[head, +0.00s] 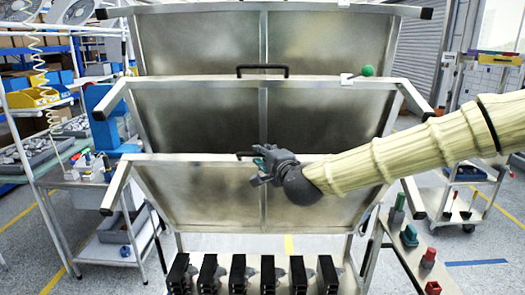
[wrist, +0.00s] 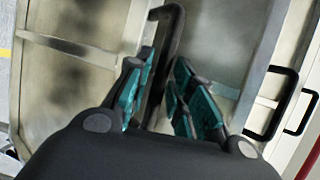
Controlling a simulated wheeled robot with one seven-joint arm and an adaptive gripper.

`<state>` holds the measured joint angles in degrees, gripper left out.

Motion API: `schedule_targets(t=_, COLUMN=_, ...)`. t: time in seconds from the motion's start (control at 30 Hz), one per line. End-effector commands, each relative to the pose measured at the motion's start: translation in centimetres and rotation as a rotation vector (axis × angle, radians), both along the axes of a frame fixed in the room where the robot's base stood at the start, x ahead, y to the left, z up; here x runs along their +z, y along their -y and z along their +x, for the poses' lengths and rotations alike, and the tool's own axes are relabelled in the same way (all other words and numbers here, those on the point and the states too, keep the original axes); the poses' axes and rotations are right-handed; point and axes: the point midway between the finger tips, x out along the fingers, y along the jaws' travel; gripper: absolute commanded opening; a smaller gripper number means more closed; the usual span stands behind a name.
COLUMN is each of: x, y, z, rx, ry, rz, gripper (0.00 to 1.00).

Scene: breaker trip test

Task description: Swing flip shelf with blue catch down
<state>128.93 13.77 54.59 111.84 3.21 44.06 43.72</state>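Three grey flip-shelf panels stand one above another on a metal frame: the top panel (head: 200,45), the middle panel (head: 200,115) and the lower panel (head: 205,190). All three are tilted. A green knob (head: 367,70) is beside a white bracket at the middle panel's upper edge. I see no blue catch; my arm covers part of the lower panel's upper right. My gripper (head: 262,165) is at the lower panel's black handle (head: 246,154). In the wrist view, the open teal-padded fingers (wrist: 164,62) are on either side of the handle bar (wrist: 172,30).
The middle panel has its own black handle (head: 262,67). Several black breakers (head: 240,274) stand in a row below the panels. A workbench with a blue press (head: 108,120) is at left. A side shelf at right holds green and red items (head: 429,257).

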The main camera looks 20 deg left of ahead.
Motion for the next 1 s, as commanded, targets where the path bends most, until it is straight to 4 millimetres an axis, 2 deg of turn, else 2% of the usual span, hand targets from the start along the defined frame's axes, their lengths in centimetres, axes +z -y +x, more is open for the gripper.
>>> schedule_targets(t=0.2, x=-0.10, y=-0.66, z=0.80, rx=0.000, ry=0.001, rz=-0.001, gripper=0.23)
schedule_targets(t=0.47, x=-0.15, y=-0.68, z=0.84, rx=0.000, ry=0.001, rz=-0.001, gripper=0.23)
schedule_targets(t=0.6, x=-0.15, y=-0.66, z=0.83, rx=0.000, ry=0.001, rz=-0.001, gripper=0.00)
schedule_targets(t=1.0, x=-0.67, y=-0.61, z=0.58, rx=0.002, ry=0.006, rz=0.001, gripper=0.00)
